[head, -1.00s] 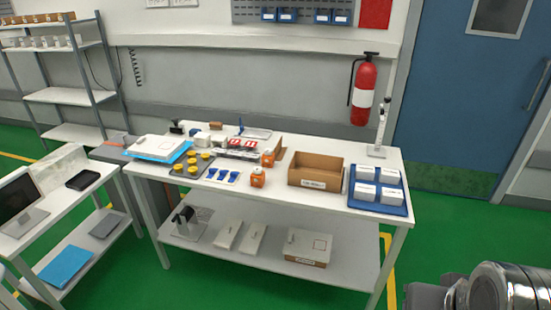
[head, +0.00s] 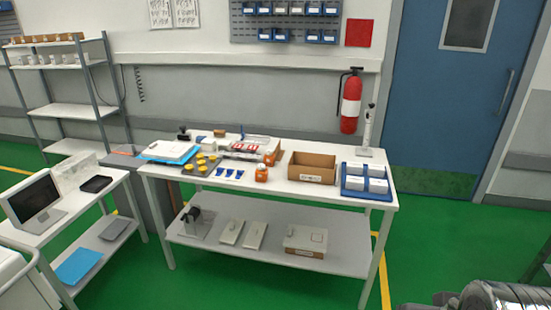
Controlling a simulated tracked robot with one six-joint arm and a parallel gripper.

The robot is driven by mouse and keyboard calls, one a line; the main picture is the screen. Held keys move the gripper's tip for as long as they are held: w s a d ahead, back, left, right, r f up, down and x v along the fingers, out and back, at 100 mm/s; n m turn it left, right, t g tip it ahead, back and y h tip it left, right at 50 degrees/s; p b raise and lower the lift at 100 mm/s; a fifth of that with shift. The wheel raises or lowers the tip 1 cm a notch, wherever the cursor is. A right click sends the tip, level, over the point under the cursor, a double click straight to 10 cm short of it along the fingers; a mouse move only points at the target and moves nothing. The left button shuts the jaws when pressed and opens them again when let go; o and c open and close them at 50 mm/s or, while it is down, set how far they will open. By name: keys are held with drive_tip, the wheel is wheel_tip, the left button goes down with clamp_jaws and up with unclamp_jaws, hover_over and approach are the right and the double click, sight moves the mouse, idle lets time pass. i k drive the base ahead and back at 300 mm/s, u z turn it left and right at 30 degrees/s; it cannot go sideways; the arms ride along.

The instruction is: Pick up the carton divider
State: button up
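I cannot clearly make out a carton divider in the head view. An open brown carton (head: 312,168) stands on the right half of the white table's top; its inside looks empty from here, though its floor is partly hidden by the front wall. A small brown piece (head: 278,158) shows behind the orange items left of the carton, too small to identify. My gripper is not in view. Only a metallic part of my arm shows at the bottom right corner, well away from the table.
A blue tray (head: 351,192) with white boxes sits right of the carton. The table's lower shelf (head: 345,258) holds a white-topped box (head: 306,241). Green floor in front is clear.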

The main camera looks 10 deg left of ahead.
sight(279, 153)
drive_tip(key=u, duration=0.4)
drive_tip(key=i, duration=0.5)
drive_tip(key=u, duration=1.05)
drive_tip(key=i, duration=2.5)
drive_tip(key=z, duration=0.85)
drive_tip(key=i, duration=0.45)
drive_tip(key=z, duration=0.1)
